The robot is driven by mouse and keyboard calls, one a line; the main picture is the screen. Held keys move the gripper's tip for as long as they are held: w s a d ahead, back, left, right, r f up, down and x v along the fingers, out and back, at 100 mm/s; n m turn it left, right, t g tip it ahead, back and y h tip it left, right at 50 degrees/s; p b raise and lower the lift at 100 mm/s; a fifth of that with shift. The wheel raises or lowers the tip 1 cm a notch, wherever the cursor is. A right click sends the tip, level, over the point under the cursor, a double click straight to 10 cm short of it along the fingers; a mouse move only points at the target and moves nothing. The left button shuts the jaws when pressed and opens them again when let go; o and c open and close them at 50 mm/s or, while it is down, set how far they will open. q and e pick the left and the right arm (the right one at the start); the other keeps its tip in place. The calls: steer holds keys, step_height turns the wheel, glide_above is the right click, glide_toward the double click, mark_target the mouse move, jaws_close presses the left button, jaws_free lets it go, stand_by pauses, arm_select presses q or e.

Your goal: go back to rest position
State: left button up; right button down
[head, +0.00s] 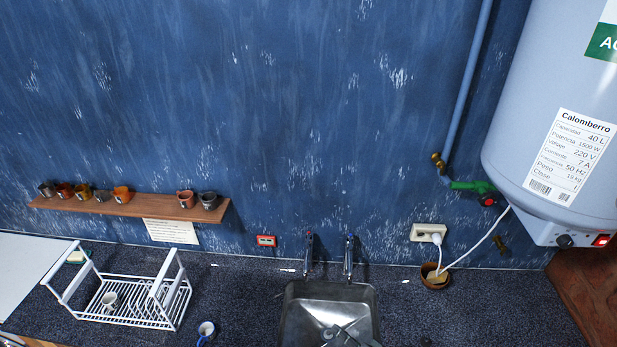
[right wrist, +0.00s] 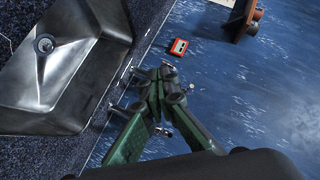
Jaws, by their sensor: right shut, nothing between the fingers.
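The rest of my right arm is out of the head view. My left gripper is not in either view.
The metal sink (head: 299,311) is set in a dark speckled counter (head: 236,283), with two taps (head: 348,257) behind it. A white dish rack (head: 180,300) and a blue-and-white mug (head: 206,331) stand to the left. A wooden shelf (head: 150,209) holds several cups. A water heater (head: 535,120) hangs at right.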

steer(key=s+d+f+n+g+h, duration=0.2)
steer(key=s+d+g+h, duration=0.25)
steer(key=s+d, duration=0.85)
steer(key=s+d+f+n+g+h, duration=0.25)
steer(key=s+d+h, duration=0.25)
steer(key=s+d, duration=0.8)
step_height(320, 180, down, 42)
steer(key=s+a+g+b, duration=0.1)
steer(key=a+g+b, duration=0.1)
steer(key=b, duration=0.9)
steer(key=s+f+b, duration=0.4)
steer(key=s+f, duration=0.6)
steer(key=f, duration=0.2)
steer(key=s+f+n+g+b, duration=0.1)
steer(key=s+f+b, duration=0.3)
steer(key=s+f, duration=0.5)
step_height(320, 180, down, 4)
steer(key=shift+s+d+f+y, duration=0.15)
steer(key=shift+s+f+y, duration=0.05)
steer(key=shift+s+y, duration=0.2)
